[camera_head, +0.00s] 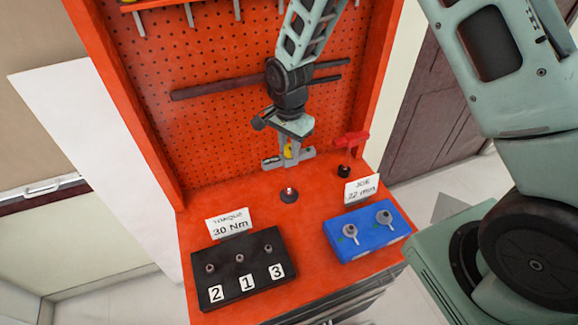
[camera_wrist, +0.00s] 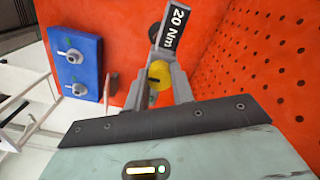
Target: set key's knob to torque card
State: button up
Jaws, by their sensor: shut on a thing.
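My gripper (camera_head: 288,158) is above the red bench, shut on the torque key's yellow knob (camera_wrist: 160,75). The yellow also shows in the head view (camera_head: 288,150). In the wrist view, the key carries a tag (camera_wrist: 176,28) reading "20 Nm", beyond the fingers. In the head view the key's grey head (camera_head: 272,162) sits at the fingertips. The torque card (camera_head: 229,224) stands on the bench behind the black box and reads "30 Nm". Much of the key is hidden by the fingers.
A black box (camera_head: 240,292) with several small posts, labelled 2, 1, 3, sits front left. A blue box (camera_head: 372,242) with two round fittings is at right, behind it a "22 mm" card (camera_head: 361,188). A red-topped tool (camera_head: 352,139) and a round black stand (camera_head: 289,196) are near the pegboard (camera_head: 215,125).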

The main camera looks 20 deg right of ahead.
jog(key=m, duration=0.5)
jog(key=shift+m, duration=0.3)
jog(key=shift+m+p, duration=0.65)
jog(key=shift+m, duration=0.45)
jog(key=shift+m+p, duration=0.85)
jog(key=shift+m, duration=0.85)
jog(key=o, duration=0.6)
jog(key=shift+o, duration=0.2)
